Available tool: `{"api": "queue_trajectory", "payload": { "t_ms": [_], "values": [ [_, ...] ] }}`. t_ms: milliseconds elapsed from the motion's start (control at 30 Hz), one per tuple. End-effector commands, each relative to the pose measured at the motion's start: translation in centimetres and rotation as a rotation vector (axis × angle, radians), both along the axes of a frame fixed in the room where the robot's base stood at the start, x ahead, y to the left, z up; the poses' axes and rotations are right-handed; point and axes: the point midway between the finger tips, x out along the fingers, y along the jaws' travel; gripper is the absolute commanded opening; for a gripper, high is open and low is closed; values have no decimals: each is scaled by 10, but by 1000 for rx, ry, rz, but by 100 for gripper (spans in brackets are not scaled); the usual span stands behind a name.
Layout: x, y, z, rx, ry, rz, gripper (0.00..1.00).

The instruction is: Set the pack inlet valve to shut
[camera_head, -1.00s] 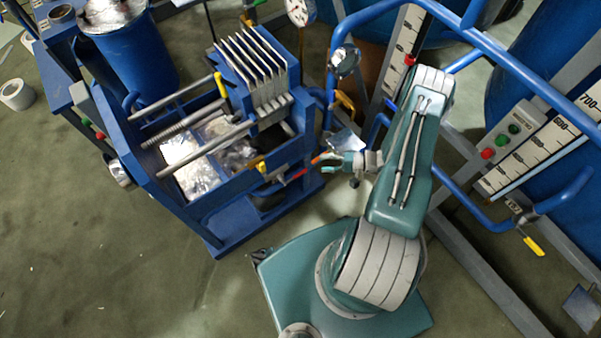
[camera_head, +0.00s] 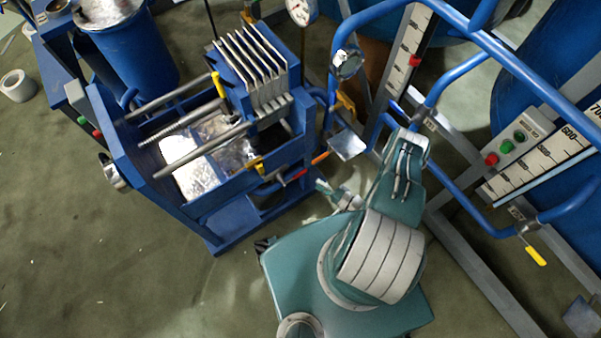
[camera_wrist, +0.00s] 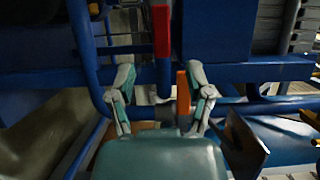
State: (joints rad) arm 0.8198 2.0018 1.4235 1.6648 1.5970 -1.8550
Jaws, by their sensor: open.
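Two lever handles show on the pipework at the near right end of the blue plate-pack press: a red one (camera_head: 297,174) and an orange one (camera_head: 320,158). I cannot tell which belongs to the pack inlet valve. In the wrist view the red handle (camera_wrist: 161,30) stands upright beyond my fingers. The orange handle (camera_wrist: 183,95) stands upright by the inner side of the right finger. My gripper (camera_wrist: 160,92) is open, its fingers spread. In the head view my gripper (camera_head: 326,188) is low beside the press, just below the orange handle. Contact cannot be told; the valve body is partly hidden.
The blue press (camera_head: 235,215) holds a stack of grey plates (camera_head: 255,65). A yellow handle (camera_head: 259,167) is on its side. A small metal plate (camera_head: 347,146) sits above my gripper. Blue pipe rails (camera_head: 490,48) stand at right.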

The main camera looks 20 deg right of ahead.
Motion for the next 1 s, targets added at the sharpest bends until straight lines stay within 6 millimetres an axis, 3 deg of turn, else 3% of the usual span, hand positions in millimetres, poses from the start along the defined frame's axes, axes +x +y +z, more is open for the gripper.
{"api": "queue_trajectory", "payload": {
  "t_ms": [600,1000],
  "values": [
    [62,48,0,1,0,4,66],
    [69,52,0,2,0,1,66]
  ]
}}
